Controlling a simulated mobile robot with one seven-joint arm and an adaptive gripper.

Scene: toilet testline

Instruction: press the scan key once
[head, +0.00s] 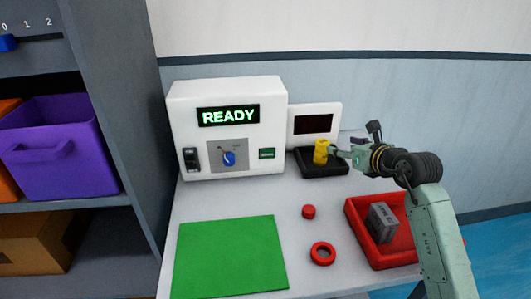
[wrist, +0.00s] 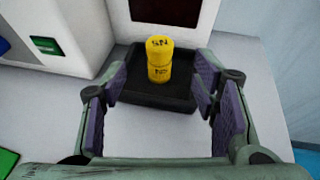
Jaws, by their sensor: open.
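A white machine (head: 226,128) shows READY in green on its display (head: 228,115). Its front has a small green key (head: 267,153), also in the wrist view (wrist: 46,45); I cannot read a label on it. A blue knob (head: 229,159) and a black rocker switch (head: 191,159) are to its left. A yellow cylinder (head: 321,152) stands upright on the black tray (head: 312,170) of a screened unit. My gripper (head: 340,152) is open beside the cylinder. In the wrist view the open jaws (wrist: 160,92) flank the cylinder (wrist: 159,60), apart from it.
The unit's screen (head: 313,124) is dark. A red tray (head: 362,235) holding a grey block (head: 382,222) is front right, below my arm. A red cap (head: 309,211) and red ring (head: 322,253) lie mid-table. A green mat (head: 230,257) is front left, beside a shelf (head: 115,120).

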